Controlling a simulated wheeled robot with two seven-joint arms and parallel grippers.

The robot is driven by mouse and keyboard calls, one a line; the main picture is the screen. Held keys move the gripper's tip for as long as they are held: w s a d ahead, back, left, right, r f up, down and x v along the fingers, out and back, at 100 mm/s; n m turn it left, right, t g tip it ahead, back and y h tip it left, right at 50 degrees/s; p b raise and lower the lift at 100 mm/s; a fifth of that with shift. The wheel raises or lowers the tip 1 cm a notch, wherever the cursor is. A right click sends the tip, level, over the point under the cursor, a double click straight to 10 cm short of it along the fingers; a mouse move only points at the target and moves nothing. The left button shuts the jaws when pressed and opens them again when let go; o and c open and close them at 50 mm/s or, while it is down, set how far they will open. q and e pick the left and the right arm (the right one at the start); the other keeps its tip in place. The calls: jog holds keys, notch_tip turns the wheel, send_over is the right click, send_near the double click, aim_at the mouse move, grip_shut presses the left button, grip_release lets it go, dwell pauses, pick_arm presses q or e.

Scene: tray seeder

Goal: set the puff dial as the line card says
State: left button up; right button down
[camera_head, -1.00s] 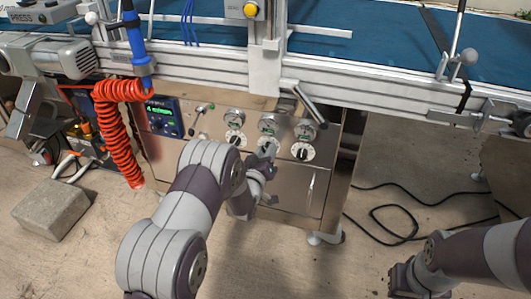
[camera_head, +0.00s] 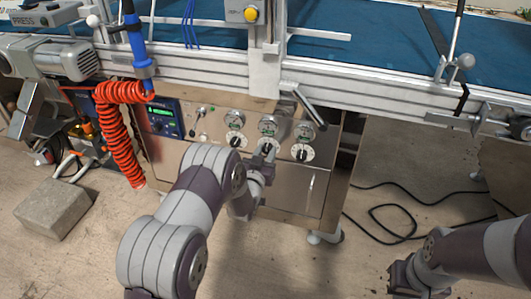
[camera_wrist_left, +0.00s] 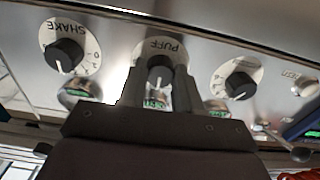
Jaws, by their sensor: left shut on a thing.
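The puff dial (camera_wrist_left: 160,72) is a black knob on a white plate marked PUFF, upside down in the left wrist view. In the head view it is the middle of three dials (camera_head: 267,147) on the steel panel. My left gripper (camera_wrist_left: 158,82) is shut on the knob, with a finger on either side. In the head view the left gripper (camera_head: 265,160) reaches the panel from below and partly covers this dial. The knob's exact setting is hard to read. I cannot make out a line card. The right arm's dark end is at lower right; its fingers do not show.
The SHAKE dial (camera_wrist_left: 68,55) and another dial (camera_wrist_left: 238,80) flank the puff dial closely. Small gauges (camera_head: 269,124) sit above the dials. A display box (camera_head: 163,117) and red coiled hose (camera_head: 118,130) are at left.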

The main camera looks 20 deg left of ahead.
pick_arm(q)
jog(key=shift+f, duration=0.1)
dwell(0.3)
jog(key=o, duration=1)
jog(key=shift+o, duration=0.2)
jog(key=shift+s, duration=0.25)
jog(key=s+p, duration=0.5)
jog(key=s, duration=0.7)
jog(key=shift+s+a, duration=0.15)
jog(key=shift+a, duration=0.05)
